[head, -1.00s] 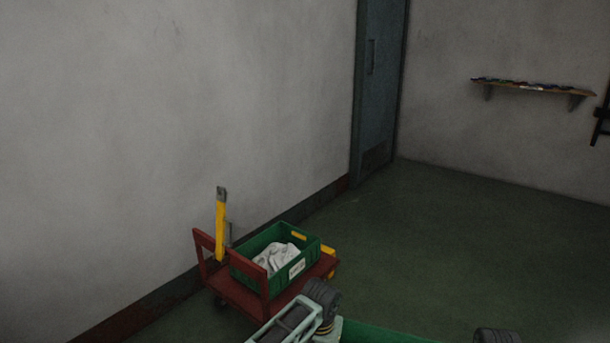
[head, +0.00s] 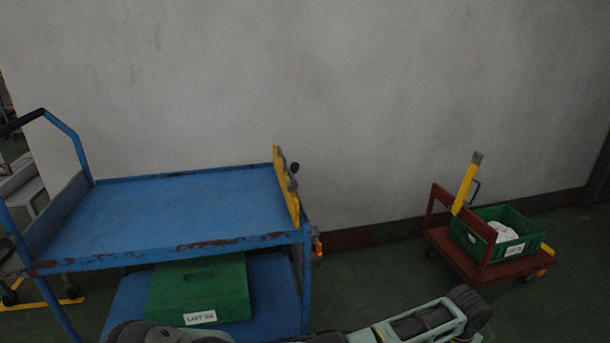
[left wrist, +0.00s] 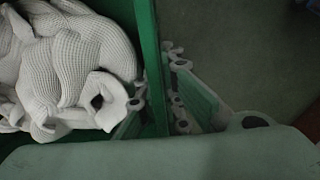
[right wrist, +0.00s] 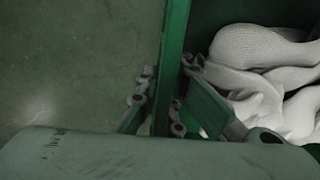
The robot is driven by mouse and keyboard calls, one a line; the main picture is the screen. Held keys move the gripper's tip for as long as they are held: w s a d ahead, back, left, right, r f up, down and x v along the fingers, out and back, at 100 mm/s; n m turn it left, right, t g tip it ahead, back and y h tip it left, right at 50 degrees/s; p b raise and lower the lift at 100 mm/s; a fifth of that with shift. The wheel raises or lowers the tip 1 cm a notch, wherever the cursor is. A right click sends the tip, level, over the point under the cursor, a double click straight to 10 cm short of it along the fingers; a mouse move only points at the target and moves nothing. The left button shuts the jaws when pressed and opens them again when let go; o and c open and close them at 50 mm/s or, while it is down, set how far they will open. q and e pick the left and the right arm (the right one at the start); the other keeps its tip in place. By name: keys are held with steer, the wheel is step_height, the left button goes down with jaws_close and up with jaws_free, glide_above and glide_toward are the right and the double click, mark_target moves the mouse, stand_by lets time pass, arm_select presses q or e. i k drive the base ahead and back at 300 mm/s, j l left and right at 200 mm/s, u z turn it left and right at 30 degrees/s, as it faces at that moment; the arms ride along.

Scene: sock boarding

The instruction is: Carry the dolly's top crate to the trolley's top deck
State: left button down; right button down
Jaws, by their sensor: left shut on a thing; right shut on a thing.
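A green crate wall (left wrist: 150,30) runs between the fingers of my left gripper (left wrist: 157,90), which is shut on it. White knitted socks (left wrist: 65,70) lie inside. My right gripper (right wrist: 164,95) is shut on another wall of a green crate (right wrist: 177,35), with white socks (right wrist: 265,75) beside it. The held crate is out of the head view. The blue trolley (head: 120,262) stands at left in the head view; its top deck (head: 165,212) is bare. The red dolly (head: 470,262) is at right and carries one green crate (head: 480,246) with white contents.
A closed-looking green crate (head: 200,285) with a white label sits on the trolley's lower shelf. A yellow upright piece (head: 286,187) rises at the trolley's right end. A pale wall (head: 380,100) stands behind. Floor is open between trolley and dolly.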

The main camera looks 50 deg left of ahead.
mark_target(169, 207)
steer(key=k+u, duration=0.15)
steer(key=u, duration=0.3)
steer(key=k+u, duration=0.1)
steer(key=u, duration=1.5)
